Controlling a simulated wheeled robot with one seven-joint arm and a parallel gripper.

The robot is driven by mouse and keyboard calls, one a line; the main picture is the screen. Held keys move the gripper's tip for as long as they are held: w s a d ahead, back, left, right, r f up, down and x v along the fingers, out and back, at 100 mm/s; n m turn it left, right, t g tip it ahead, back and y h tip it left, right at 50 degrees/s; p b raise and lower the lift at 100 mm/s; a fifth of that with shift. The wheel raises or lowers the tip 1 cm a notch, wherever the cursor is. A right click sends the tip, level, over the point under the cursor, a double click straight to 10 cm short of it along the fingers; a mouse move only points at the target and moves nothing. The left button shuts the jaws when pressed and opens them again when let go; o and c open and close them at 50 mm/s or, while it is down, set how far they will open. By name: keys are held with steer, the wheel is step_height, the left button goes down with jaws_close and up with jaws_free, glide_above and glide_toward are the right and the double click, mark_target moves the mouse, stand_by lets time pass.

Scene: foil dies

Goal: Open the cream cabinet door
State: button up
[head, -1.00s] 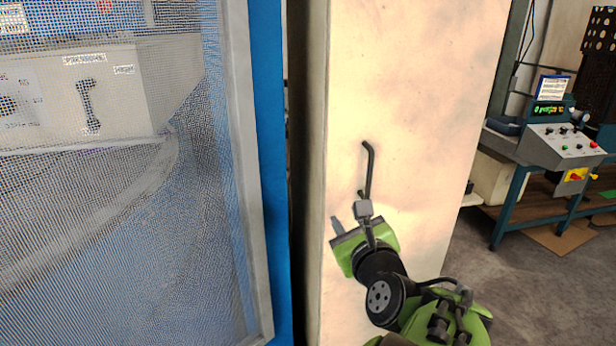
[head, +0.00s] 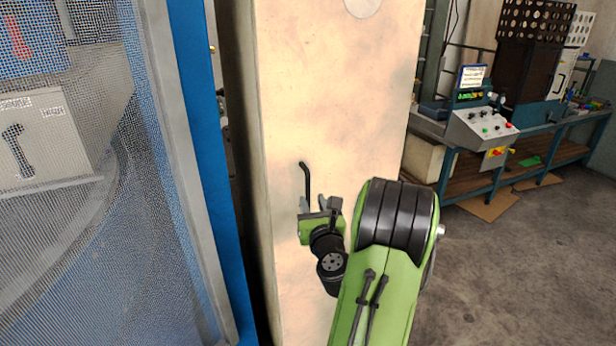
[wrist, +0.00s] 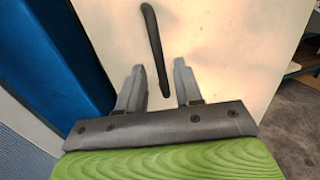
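The cream cabinet door (head: 345,110) stands tall in the middle of the head view. A dark bar handle (head: 306,178) runs upright on it near its left edge. The handle also shows in the wrist view (wrist: 153,35). My gripper (head: 320,202) is open at the handle's lower part. In the wrist view my gripper (wrist: 158,65) has one finger on each side of the handle's lower end, with gaps on both sides. It is not closed on the bar. I cannot tell how deep the handle sits between the fingers.
A blue-framed mesh panel (head: 200,170) stands close on the left. A workbench (head: 545,135) with a grey control box (head: 482,128) is at the right rear. Open concrete floor (head: 510,260) lies at the right.

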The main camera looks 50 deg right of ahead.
mark_target(309, 193)
steer(key=p+x, duration=0.3)
steer(key=x, duration=0.2)
steer(key=shift+w+r, duration=0.15)
steer(key=shift+r, duration=0.05)
steer(key=shift+w+d+f, duration=0.2)
steer(key=shift+d, duration=0.05)
jaws_close()
